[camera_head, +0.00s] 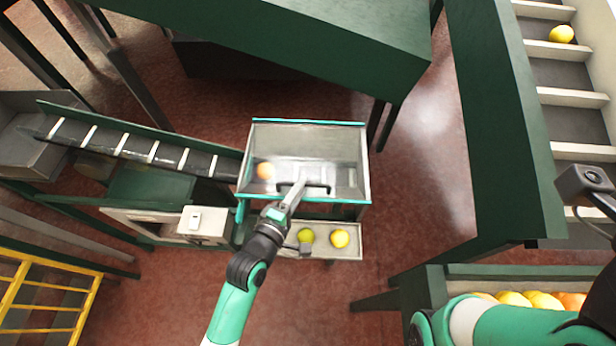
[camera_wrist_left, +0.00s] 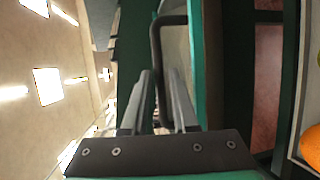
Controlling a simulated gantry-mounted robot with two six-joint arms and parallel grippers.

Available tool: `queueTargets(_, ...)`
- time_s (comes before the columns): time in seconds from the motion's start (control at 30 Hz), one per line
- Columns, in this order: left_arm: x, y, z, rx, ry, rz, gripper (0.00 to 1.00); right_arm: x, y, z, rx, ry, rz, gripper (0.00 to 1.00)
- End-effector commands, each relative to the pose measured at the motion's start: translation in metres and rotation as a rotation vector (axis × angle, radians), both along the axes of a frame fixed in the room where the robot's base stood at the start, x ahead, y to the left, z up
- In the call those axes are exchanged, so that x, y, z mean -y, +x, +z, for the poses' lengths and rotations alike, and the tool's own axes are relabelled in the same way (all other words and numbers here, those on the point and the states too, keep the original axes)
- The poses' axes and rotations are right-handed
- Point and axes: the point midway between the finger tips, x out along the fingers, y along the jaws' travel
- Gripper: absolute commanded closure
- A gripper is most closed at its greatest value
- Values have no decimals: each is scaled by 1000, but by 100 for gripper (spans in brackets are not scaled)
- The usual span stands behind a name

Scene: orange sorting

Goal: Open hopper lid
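The hopper (camera_head: 368,165) stands in the middle of the head view, with teal edges and a see-through lid (camera_head: 310,140) over its top. The lid looks down, but a small tilt cannot be told. Its dark handle (camera_head: 318,189) is near the front edge. An orange (camera_head: 264,170) shows at the hopper's left side. My left gripper (camera_head: 299,186) is at the handle. In the left wrist view, the dark handle bar (camera_wrist_left: 156,45) runs between the fingertips (camera_wrist_left: 159,80), which look closed around it. My right gripper is out of view.
A slatted conveyor (camera_head: 150,152) meets the hopper from the left. A tray (camera_head: 350,252) with two yellow-green fruits (camera_head: 340,238) lies below the hopper front. A crate (camera_head: 500,270) of oranges is at lower right. A green structure (camera_head: 300,40) stands behind.

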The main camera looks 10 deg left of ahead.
Motion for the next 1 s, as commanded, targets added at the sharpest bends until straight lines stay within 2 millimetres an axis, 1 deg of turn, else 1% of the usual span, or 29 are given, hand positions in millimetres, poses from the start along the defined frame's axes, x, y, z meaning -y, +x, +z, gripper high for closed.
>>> queueTargets(0.03,4,11,-5,1,-1,-1,73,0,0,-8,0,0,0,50)
queueTargets(0.1,8,23,-8,1,1,0,73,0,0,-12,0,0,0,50)
queueTargets(0.2,12,35,-9,0,1,0,73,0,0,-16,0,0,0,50)
queueTargets(0.33,14,42,-9,1,1,0,73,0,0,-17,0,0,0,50)
queueTargets(0.57,14,43,-8,0,1,0,73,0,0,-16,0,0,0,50)
queueTargets(0.7,14,43,-8,0,0,0,98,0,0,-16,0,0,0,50)
queueTargets(0.73,14,43,-8,0,0,0,100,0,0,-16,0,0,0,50)
queueTargets(1.0,14,43,-8,1,0,0,100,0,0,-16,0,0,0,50)
